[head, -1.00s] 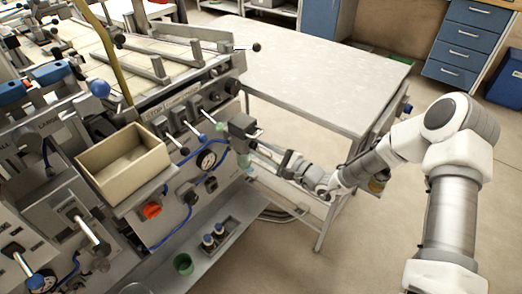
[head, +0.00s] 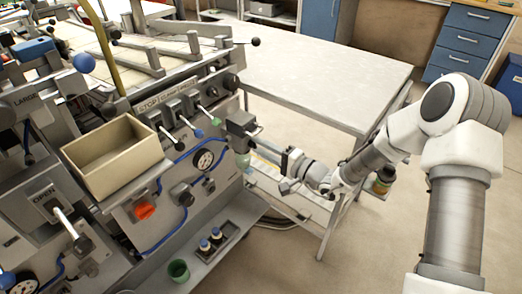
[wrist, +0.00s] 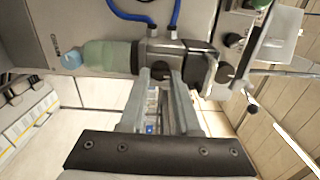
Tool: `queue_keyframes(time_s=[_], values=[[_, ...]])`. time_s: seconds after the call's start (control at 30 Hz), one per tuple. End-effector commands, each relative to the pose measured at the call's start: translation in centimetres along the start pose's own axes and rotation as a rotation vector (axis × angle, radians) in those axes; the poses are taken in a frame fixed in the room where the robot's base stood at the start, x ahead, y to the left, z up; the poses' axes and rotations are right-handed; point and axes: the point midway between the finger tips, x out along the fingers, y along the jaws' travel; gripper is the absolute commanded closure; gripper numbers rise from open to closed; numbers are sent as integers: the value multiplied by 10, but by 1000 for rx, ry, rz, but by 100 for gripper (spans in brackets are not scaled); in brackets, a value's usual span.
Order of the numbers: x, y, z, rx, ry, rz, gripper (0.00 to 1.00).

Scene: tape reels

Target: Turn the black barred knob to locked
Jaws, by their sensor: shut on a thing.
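The black barred knob (wrist: 161,69) is on the front of a dark grey valve block (wrist: 195,62) in the wrist view. Only a small dark part of it shows between my fingertips, and its bar is mostly hidden. My gripper (wrist: 166,76) is shut on it, one finger on each side. In the head view the grey block (head: 240,122) sticks out from the right end of the machine, and my gripper (head: 256,149) reaches it from the right. The knob is hidden there, and I cannot read its position.
A green bowl (wrist: 108,57) with a blue end is beside the block, with blue hoses (wrist: 135,14) close by. A white table (head: 320,75) stands behind my arm. Open floor lies at right.

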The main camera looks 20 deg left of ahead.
Motion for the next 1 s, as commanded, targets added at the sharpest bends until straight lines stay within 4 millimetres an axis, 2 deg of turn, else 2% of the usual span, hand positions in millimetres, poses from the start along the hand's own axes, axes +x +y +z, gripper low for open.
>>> queue_keyframes(time_s=[0.57,0.6,0.7,0.73,1.0], values=[[-1,1,-1,-26,3,3,100],[-1,1,-1,-26,3,3,62],[-1,1,-1,-26,2,2,44],[-1,1,-1,-26,2,2,40],[-1,0,0,-26,1,1,40]])
